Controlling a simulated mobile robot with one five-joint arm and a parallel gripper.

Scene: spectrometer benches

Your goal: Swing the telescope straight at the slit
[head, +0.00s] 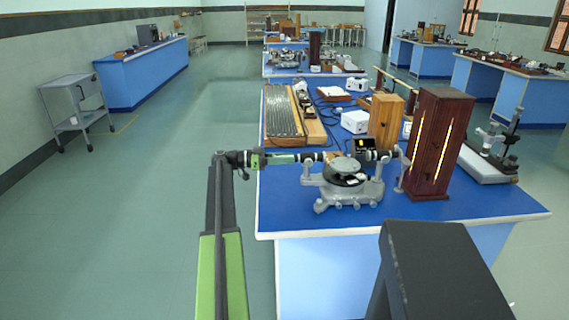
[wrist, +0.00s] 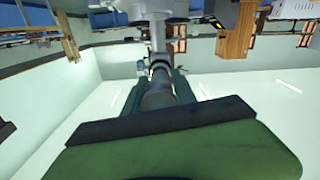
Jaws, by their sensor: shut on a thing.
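The spectrometer (head: 343,190) stands on three feet near the front of the blue bench. Its round dark table (head: 345,178) is in the middle. The collimator (head: 378,155) reaches right, its outer slit end close to the dark wooden lamp box (head: 428,172), which has glowing vertical openings. The telescope (head: 318,156) reaches left, roughly opposite the collimator; I cannot tell whether they are exactly in line. My gripper (head: 296,158) is shut on the telescope's outer end. In the wrist view the dark telescope tube (wrist: 158,92) runs between the two green jaws.
A lighter wooden box (head: 385,121), a small black box with a yellow label (head: 362,145) and a white box (head: 355,121) stand behind the spectrometer. A grey microscope-like instrument (head: 490,155) is at the right. The floor left of the bench (head: 150,220) is clear.

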